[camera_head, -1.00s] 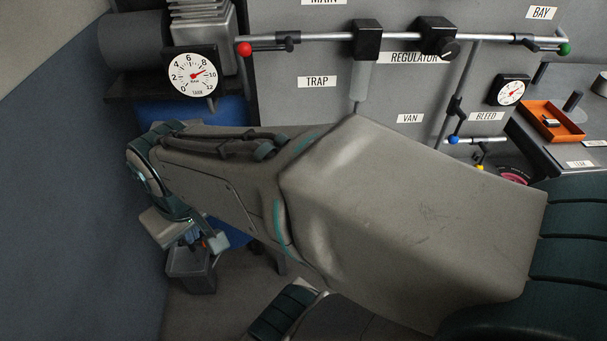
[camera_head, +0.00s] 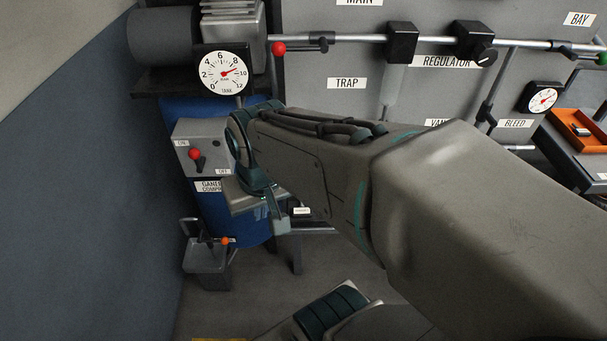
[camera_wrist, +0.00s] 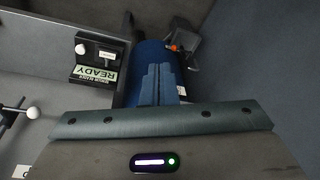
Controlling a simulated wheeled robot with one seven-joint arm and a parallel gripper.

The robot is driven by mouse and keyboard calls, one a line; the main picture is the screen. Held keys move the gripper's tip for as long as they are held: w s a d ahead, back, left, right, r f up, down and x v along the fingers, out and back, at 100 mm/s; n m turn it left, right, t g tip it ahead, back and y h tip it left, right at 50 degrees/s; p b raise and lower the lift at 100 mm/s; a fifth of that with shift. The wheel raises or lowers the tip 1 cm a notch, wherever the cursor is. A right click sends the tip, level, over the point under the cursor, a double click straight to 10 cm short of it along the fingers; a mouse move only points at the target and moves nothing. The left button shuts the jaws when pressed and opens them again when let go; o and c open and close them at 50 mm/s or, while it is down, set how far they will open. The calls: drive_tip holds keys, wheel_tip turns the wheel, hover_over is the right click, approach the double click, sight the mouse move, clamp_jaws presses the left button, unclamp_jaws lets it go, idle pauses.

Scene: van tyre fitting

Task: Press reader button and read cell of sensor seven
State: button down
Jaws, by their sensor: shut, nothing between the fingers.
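My gripper (camera_head: 277,222) is at the left of the head view, in front of the blue compressor tank, pointing down, with nothing held. In the wrist view its fingers (camera_wrist: 162,72) are together over the blue tank (camera_wrist: 145,60). An orange tray (camera_head: 563,143) at the right of the head view holds a small dark item with a light top (camera_head: 580,130); I cannot tell whether it is the reader. A panel reading READY (camera_wrist: 93,74) is left of my fingers in the wrist view, apart from them. No reader button or sensor marked seven can be made out.
A switch box (camera_head: 186,148) with a red lever and ON/OFF labels is close beside my wrist. A grey bracket with an orange handle (camera_head: 226,240) is below. The tank gauge (camera_head: 224,73) and pipe valves are above. Bare floor (camera_head: 255,290) lies below.

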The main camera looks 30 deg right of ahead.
drive_tip(key=w+d+f+n+t+y+p, duration=0.1)
drive_tip(key=w+d+f+n, duration=0.1)
drive_tip(key=d+n, duration=0.5)
drive_tip(key=w+d+f+n+t+y+p, duration=0.2)
drive_tip(key=d+f+n, duration=0.3)
drive_tip(key=n, duration=1.1)
drive_tip(key=w+d+f+n+t+y+p, duration=0.2)
drive_tip(key=d+f+n, duration=0.2)
drive_tip(key=d+n, duration=0.7)
drive_tip(key=shift+n, duration=0.6)
drive_tip(key=shift+a+f, duration=0.1)
drive_tip(key=shift+f, duration=0.15)
wheel_tip(320, 180, down, 7)
drive_tip(key=b, duration=0.7)
drive_tip(key=shift+f+b, duration=0.45)
drive_tip(key=shift+f, duration=0.3)
